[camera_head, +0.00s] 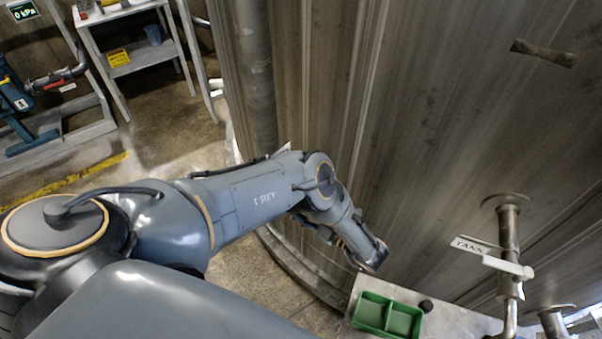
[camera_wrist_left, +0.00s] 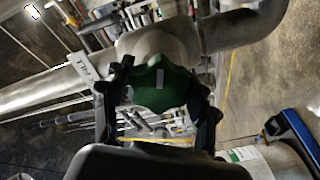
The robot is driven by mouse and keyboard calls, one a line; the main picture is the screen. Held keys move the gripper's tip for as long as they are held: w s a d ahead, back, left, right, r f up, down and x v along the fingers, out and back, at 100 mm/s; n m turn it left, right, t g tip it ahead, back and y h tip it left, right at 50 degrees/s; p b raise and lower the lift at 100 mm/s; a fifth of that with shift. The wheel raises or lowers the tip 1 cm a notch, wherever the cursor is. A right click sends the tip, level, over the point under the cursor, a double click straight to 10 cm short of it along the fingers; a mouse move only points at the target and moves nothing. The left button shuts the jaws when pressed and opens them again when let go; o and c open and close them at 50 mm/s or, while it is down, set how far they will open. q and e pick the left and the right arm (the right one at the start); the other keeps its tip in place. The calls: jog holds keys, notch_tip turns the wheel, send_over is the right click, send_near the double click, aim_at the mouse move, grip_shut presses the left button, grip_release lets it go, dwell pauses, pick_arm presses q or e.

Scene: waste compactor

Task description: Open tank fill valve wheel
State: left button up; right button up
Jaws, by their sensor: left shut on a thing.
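A green, rounded valve wheel (camera_wrist_left: 160,84) sits in front of a thick grey pipe (camera_wrist_left: 160,42) in the left wrist view. My left gripper (camera_wrist_left: 158,100) has one dark finger on each side of the wheel and is shut on it. A white tag (camera_wrist_left: 82,72) with partly readable letters hangs on the pipe to the left. In the head view my left arm reaches to the lower right, and the wheel cannot be made out there. A tag reading "TANK" (camera_head: 470,244) is on a pipe (camera_head: 508,235) at the right. My right gripper is not in view.
A large ribbed metal tank wall (camera_head: 420,130) fills the right of the head view. A green tray (camera_head: 372,312) and a small dark object (camera_head: 426,306) lie on a grey surface below. A white shelf cart (camera_head: 135,65) stands at the upper left.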

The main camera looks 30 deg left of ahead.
pick_arm(q)
jog(key=shift+w+a+r+n, duration=0.1)
jog(key=shift+r+n, duration=0.05)
jog(key=shift+n, duration=0.75)
jog(key=shift+w+r+n, duration=0.1)
jog(key=shift+n, duration=0.8)
jog(key=o, duration=1.2)
jog(key=shift+s, duration=0.1)
jog(key=shift+c, duration=0.2)
jog(key=shift+f, duration=0.1)
jog(key=shift+s, duration=0.1)
